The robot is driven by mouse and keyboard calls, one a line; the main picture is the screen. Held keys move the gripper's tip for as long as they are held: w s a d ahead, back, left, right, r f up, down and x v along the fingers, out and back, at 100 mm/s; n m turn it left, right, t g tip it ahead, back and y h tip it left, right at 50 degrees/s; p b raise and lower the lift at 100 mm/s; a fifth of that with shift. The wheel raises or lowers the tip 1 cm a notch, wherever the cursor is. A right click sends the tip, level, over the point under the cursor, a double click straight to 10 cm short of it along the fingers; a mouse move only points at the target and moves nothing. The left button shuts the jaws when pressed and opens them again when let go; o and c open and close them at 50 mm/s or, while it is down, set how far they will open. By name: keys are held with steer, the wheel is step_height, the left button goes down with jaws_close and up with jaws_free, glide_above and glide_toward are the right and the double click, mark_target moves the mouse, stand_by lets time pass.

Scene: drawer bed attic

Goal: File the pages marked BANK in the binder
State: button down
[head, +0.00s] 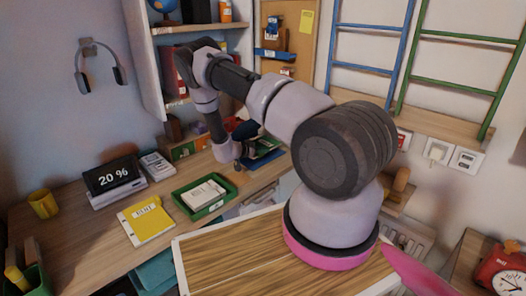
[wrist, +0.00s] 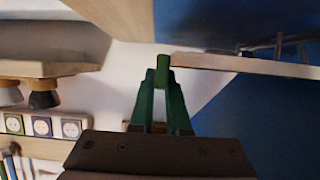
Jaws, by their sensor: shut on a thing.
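A dark blue binder (head: 265,157) lies on the desk near the wall, partly hidden by my arm. My gripper (head: 240,163) is low over the desk, beside the binder's left side. In the wrist view the fingers of my gripper (wrist: 162,78) close on a small green piece (wrist: 163,63); I cannot tell what it belongs to. Large blue surfaces (wrist: 270,115) and a pale strip lie right of the fingertips. White pages (head: 204,193) lie in a green tray (head: 187,208) left of the gripper. I cannot read a BANK mark on them.
A yellow pad (head: 148,222) and a display reading 20 % (head: 112,175) stand left of the tray, with a yellow mug (head: 43,203) farther left. Shelves (head: 190,27) rise behind my arm. Wall sockets (wrist: 42,126) show in the wrist view. The desk's front left is partly clear.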

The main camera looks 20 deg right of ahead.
steer(key=shift+f, duration=1.65)
steer(key=c, duration=0.8)
jaws_free()
steer(key=v, duration=1)
steer(key=shift+s+a+r, duration=0.2)
steer(key=shift+a, duration=0.15)
